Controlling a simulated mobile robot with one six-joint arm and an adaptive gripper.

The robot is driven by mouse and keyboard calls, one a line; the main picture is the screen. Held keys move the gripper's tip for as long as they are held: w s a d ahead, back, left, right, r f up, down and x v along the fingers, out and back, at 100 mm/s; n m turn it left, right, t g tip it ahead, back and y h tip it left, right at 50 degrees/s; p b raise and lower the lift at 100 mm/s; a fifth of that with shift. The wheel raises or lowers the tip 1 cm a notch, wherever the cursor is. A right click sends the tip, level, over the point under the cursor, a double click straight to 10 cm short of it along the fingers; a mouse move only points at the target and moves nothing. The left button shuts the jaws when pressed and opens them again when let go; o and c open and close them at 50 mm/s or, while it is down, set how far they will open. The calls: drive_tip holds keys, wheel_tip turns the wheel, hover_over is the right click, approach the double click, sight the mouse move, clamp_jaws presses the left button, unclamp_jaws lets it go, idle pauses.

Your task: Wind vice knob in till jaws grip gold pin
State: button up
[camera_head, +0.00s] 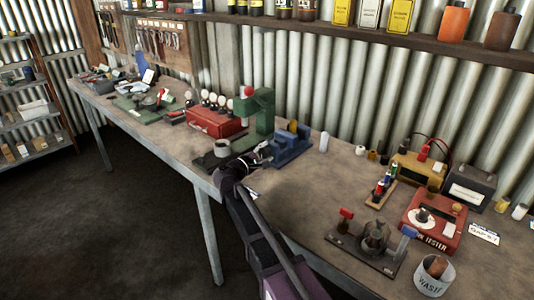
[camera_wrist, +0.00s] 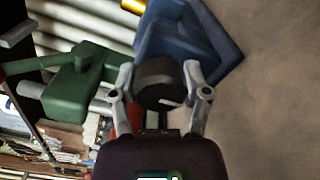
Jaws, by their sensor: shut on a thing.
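The blue vice (camera_head: 290,148) stands on the workbench, right of a green press. It also shows at the top of the wrist view (camera_wrist: 190,40). Its dark round knob (camera_wrist: 158,88) faces my gripper (camera_wrist: 158,76), with one grey finger on each side. My gripper is shut on the knob. A pale mark shows on the knob's lower right. A gold pin (camera_wrist: 133,6) shows at the top edge of the wrist view, partly cut off; I cannot tell whether the jaws touch it. In the head view my gripper (camera_head: 263,156) is at the vice's left end.
The green press (camera_head: 262,112) stands close to the left of my gripper, with a red case (camera_head: 213,122) beyond it. A white cylinder (camera_head: 324,142) stands right of the vice. A red tester (camera_head: 432,222) and a waste pot (camera_head: 434,278) are farther right. Bare bench lies in front.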

drive_tip(key=m, duration=0.4)
drive_tip(key=shift+f, duration=0.1)
drive_tip(key=m, duration=0.3)
drive_tip(key=shift+m, duration=0.4)
drive_tip(key=o, duration=1.1)
drive_tip(key=shift+o, duration=0.2)
drive_tip(key=shift+a, duration=0.1)
drive_tip(key=shift+v, duration=6)
